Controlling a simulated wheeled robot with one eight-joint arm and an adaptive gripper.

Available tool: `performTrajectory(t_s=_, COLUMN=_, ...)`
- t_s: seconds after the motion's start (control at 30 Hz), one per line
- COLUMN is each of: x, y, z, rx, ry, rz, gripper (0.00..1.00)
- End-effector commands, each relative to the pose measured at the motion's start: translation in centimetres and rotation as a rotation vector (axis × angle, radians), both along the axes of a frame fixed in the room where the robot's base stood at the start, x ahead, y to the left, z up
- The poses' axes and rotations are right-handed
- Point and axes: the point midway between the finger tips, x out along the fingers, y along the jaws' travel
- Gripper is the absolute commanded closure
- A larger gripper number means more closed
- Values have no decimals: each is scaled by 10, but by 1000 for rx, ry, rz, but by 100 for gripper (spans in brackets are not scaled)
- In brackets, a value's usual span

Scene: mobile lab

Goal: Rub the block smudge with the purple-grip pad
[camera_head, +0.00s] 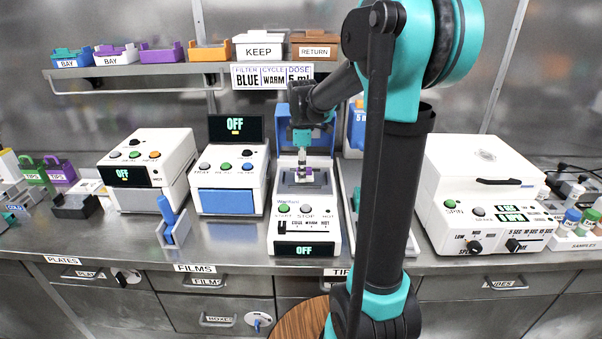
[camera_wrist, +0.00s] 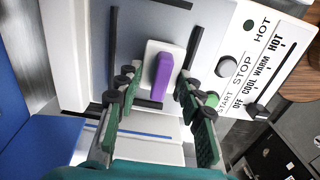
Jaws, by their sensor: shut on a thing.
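The pad, white with a purple grip (camera_wrist: 162,75), is on the grey block plate (camera_wrist: 203,50) of the white machine marked START, STOP and HOT. It also shows small in the head view (camera_head: 308,171). My gripper (camera_wrist: 157,77) has its green fingers on either side of the pad, shut on it. In the head view my gripper (camera_head: 303,154) points down over the machine's grey block (camera_head: 288,187). I see no smudge on the bare part of the plate; whatever lies under the pad is hidden.
The machine's blue lid (camera_head: 291,112) stands open behind my gripper. A white machine with a blue front (camera_head: 227,202) stands to the left, and a larger white machine (camera_head: 470,190) to the right. A blue tool in a holder (camera_head: 174,224) stands at the counter's front left.

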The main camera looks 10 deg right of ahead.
Motion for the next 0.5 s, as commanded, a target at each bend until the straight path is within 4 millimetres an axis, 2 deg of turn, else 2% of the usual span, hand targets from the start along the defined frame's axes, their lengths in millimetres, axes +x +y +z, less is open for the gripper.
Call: performTrajectory(t_s=0.5, x=1, y=1, z=45, rx=2, ry=0, rz=1, gripper=99)
